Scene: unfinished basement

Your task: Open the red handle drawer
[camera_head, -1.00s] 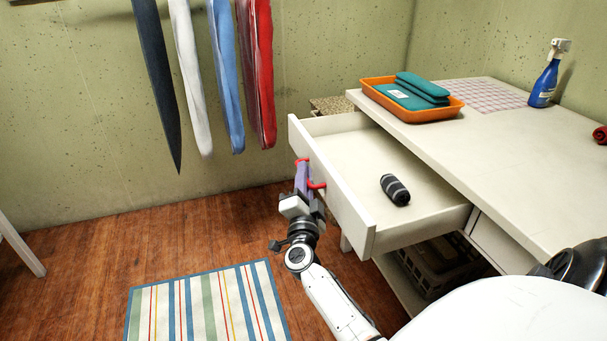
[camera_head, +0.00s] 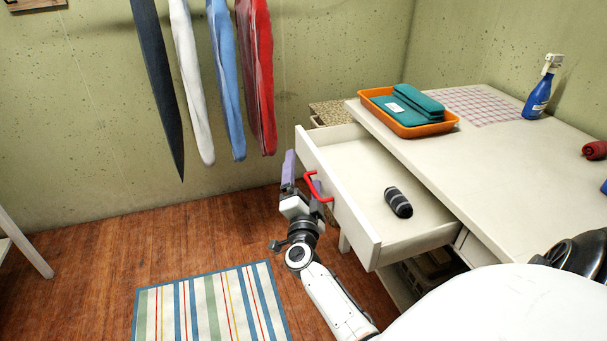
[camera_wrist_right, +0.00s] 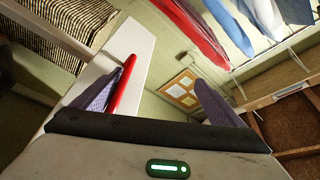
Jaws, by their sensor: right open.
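The white drawer (camera_head: 340,205) with the red handle (camera_head: 318,188) stands pulled well out of the white desk. A dark ribbed cylinder (camera_head: 397,202) lies inside it. My right gripper (camera_head: 303,178) is open at the drawer's front, its purple-grey fingers spread, with the handle close to the right-hand finger. In the right wrist view the red handle (camera_wrist_right: 124,84) shows beside the left finger, and the open jaws (camera_wrist_right: 150,105) have a wide gap. I cannot tell whether the finger touches the handle. My left gripper is not in view.
The desk top (camera_head: 480,165) holds an orange tray (camera_head: 408,127) with teal items and a blue spray bottle (camera_head: 538,95). Cloths (camera_head: 228,80) hang on the wall. A striped rug (camera_head: 212,305) lies on the clear wooden floor at left.

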